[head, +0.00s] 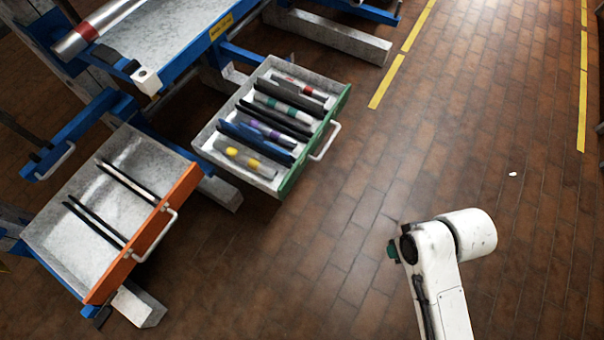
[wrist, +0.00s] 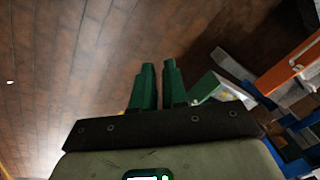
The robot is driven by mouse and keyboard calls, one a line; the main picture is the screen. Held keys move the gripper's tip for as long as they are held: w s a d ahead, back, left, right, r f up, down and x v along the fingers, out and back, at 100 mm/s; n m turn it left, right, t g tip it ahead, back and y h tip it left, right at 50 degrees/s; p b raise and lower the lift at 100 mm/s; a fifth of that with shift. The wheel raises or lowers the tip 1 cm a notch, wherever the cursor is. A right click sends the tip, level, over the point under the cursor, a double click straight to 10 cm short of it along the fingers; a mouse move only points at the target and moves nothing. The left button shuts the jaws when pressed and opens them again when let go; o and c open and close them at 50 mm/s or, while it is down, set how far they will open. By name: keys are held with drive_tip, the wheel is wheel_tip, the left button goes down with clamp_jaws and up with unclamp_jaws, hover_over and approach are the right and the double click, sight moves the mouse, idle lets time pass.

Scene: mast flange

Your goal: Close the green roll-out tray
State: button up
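The green roll-out tray (head: 318,138) stands pulled out from the blue frame in the head view. It has pale grey walls, a green front panel and a white bar handle (head: 325,142). It holds several tube-like items in dark slots. Part of the green tray (wrist: 207,87) also shows in the wrist view, right of the fingers. My gripper (wrist: 159,68) has two green fingers with a narrow gap between them and nothing held. In the head view my arm is at lower right, apart from the tray across bare floor; the fingers are mostly hidden there.
An orange-fronted tray (head: 150,232) is also pulled out, left of the green one, with black dividers. A grey bench top (head: 165,30) on a blue frame stands behind. A grey foot beam (head: 335,38) juts out at the back. The brick floor (head: 440,150) is clear at right.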

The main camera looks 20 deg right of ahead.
drive_tip(key=w+a+f+y+b, duration=0.1)
drive_tip(key=f+b, duration=0.1)
drive_tip(key=f, duration=0.2)
drive_tip(key=w+a+f+y+b, duration=0.2)
drive_tip(key=f, duration=0.2)
drive_tip(key=w+a+f+t+y+b, duration=0.1)
drive_tip(key=w+a+f+b, duration=0.1)
drive_tip(key=f, duration=0.3)
drive_tip(key=shift+w+m+b, duration=0.25)
drive_tip(key=shift+m+b, duration=0.15)
drive_tip(key=shift+b, duration=0.15)
clamp_jaws()
drive_tip(key=m+t+y+b, duration=0.75)
drive_tip(key=t+b, duration=0.25)
drive_tip(key=b, duration=0.6)
approach(288, 181)
drive_tip(key=b+x, duration=0.2)
drive_tip(key=x, duration=0.5)
drive_tip(key=shift+f+b, duration=0.15)
drive_tip(key=shift+b, duration=0.25)
